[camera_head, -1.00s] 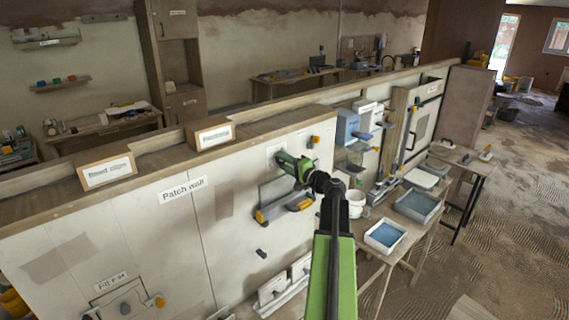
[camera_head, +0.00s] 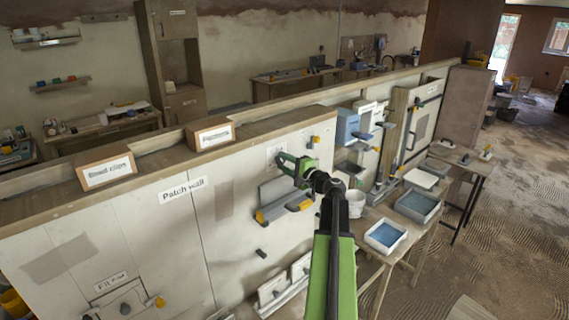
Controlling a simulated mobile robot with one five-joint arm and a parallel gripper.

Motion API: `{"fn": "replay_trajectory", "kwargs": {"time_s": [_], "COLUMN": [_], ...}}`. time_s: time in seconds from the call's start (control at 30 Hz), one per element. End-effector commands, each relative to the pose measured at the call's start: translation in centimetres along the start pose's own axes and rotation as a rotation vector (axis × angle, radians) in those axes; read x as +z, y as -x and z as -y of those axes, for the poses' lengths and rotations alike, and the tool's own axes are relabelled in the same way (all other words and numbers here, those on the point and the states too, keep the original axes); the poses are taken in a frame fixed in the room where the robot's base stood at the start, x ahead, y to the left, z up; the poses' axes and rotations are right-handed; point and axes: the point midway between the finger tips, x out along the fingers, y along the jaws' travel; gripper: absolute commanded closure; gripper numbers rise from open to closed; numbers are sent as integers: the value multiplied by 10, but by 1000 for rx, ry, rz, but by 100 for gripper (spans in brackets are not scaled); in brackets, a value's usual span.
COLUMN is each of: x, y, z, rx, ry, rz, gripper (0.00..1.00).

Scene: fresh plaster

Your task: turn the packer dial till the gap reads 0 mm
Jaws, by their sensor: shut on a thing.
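My gripper (camera_head: 282,159), green and black, is at the upper right part of the white patch wall (camera_head: 150,225). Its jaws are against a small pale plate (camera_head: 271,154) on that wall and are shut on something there. The held part is mostly hidden by the jaws; its place fits the packer dial, but I cannot make out its face. No gap reading in mm is legible. My green forearm reaches up from the bottom of the view.
A grey ledge with a yellow-ended bar (camera_head: 283,209) juts out just below my gripper. A small orange knob (camera_head: 314,140) is to its right. Right of my arm, a bench carries trays of blue water (camera_head: 385,236). Labelled boxes (camera_head: 107,171) top the wall.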

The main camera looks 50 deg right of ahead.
Motion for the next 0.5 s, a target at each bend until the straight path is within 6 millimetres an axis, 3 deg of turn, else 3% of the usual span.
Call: {"fn": "replay_trajectory", "kwargs": {"time_s": [0.03,0.07,0.2,0.5], "x": [0,0,0,0], "y": [0,0,0,0], "z": [-1,-1,0,0], "rx": [2,2,1,1], "ry": [2,2,2,1], "rz": [0,0,0,0], "gripper": [100,62,44,41]}}
